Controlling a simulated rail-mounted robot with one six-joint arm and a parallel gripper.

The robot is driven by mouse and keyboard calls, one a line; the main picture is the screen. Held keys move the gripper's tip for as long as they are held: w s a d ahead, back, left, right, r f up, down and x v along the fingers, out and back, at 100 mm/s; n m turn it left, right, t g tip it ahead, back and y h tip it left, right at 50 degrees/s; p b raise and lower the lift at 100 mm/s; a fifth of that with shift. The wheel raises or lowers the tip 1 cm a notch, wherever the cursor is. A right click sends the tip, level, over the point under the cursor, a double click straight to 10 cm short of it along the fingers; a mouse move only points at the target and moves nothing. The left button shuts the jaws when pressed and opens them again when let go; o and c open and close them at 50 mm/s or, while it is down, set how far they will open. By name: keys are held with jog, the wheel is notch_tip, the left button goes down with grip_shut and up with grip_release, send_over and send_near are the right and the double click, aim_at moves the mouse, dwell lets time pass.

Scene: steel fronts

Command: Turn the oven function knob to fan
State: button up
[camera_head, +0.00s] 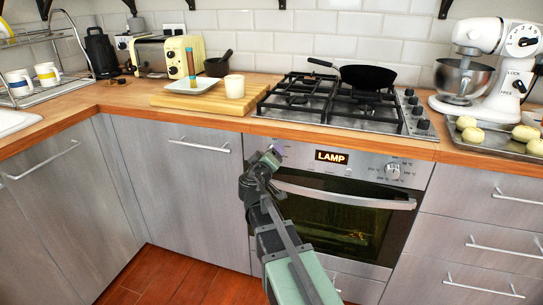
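The oven (330,225) is built in below the counter, with a steel control panel and a dark glass door. My gripper (270,157) is at the left end of the control panel, left of the display. It covers most of that spot, so the knob there is largely hidden. I cannot tell whether the fingers are open, shut or touching a knob.
The oven door handle (345,197) runs across just below the panel, close to my arm. A gas hob (340,103) with a black pan (368,76) is above. A wooden board (205,98), a stand mixer (490,60) and a tray (495,143) stand on the counter.

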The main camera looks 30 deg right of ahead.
jog(key=v, duration=0.9)
jog(key=shift+s+a, duration=0.2)
jog(key=shift+s, duration=0.05)
jog(key=s+f+m+g+y, duration=0.2)
jog(key=s+f+g+y, duration=0.2)
jog(key=s+f+g, duration=0.6)
jog(key=s+a+f+g+y, duration=0.35)
jog(key=a+f+y, duration=0.3)
jog(key=a, duration=0.35)
notch_tip(320, 180, up, 28)
jog(key=s+a+y+p, duration=0.1)
jog(key=a+p, duration=0.1)
jog(key=p, duration=2.6)
jog(key=shift+s+a+n+t, duration=0.2)
jog(key=shift+s+n+t, duration=0.15)
jog(key=shift+n, duration=0.05)
